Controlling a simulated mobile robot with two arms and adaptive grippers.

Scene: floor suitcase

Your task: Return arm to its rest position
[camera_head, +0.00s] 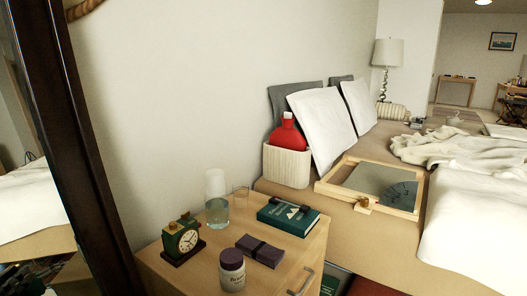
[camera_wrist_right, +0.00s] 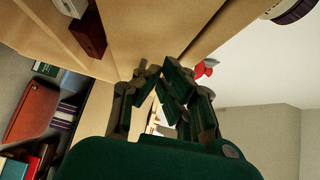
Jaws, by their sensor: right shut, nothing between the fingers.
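My right gripper (camera_wrist_right: 157,75) shows in the right wrist view, with dark green and grey fingers. Its fingertips are drawn together with nothing held between them. It is beside pale wooden furniture surfaces that fill the upper part of that view. My left gripper is hidden from both views.
A wooden nightstand (camera_head: 168,268) bears a green clock (camera_head: 184,240), a jar (camera_head: 232,270), a dark folded item (camera_head: 260,251), a green book (camera_head: 289,216) and a glass carafe (camera_head: 217,205). A bed with a wooden tray (camera_head: 330,187) stands behind. Books (camera_wrist_right: 62,122) show in the wrist view.

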